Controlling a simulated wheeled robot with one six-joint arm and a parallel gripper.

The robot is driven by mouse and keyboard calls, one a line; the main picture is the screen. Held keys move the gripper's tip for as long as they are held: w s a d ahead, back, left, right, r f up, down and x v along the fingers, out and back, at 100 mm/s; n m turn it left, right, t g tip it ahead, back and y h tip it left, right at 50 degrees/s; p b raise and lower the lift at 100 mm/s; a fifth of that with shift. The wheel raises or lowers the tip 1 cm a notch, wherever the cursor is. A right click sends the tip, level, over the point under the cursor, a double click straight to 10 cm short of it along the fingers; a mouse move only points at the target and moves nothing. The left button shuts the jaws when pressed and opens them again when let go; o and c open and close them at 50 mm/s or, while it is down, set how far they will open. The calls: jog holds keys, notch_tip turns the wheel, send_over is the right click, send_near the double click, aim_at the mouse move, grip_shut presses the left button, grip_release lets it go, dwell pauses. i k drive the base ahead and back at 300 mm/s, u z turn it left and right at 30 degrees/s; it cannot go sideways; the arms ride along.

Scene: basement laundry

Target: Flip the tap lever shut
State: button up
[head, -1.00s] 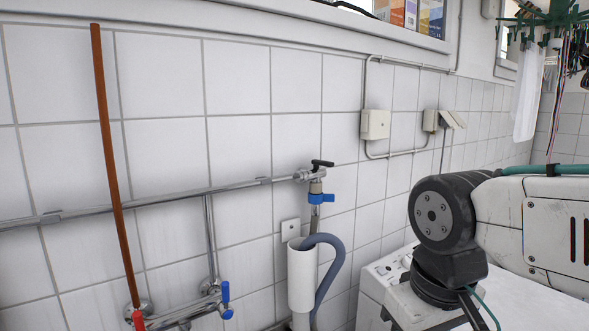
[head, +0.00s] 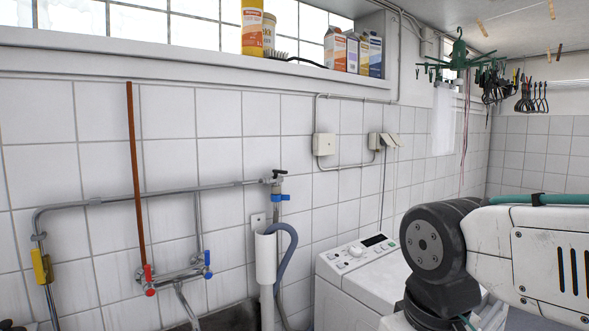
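A tap with a black lever (head: 280,172) sits at the right end of the chrome wall pipe (head: 160,193). The lever lies roughly level on top of the tap. Just below it, on the same fitting, is a blue handle (head: 281,197). A yellow handle (head: 42,266) is on the pipe's bent-down left end. A mixer with a red knob (head: 148,272) and a blue knob (head: 207,258) is lower on the wall. Which handle the task means cannot be told. My gripper is not in view; only part of my arm shows at the right.
A grey hose (head: 291,240) loops into a white standpipe (head: 265,262) below the tap. A white washing machine (head: 352,270) stands to the right of it. A dark sink (head: 232,318) is at the bottom. Cartons (head: 352,50) stand on the window ledge.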

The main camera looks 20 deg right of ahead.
aim_at(276, 172)
jog(key=z, duration=0.3)
jog(key=i, duration=1)
jog(key=u, duration=0.25)
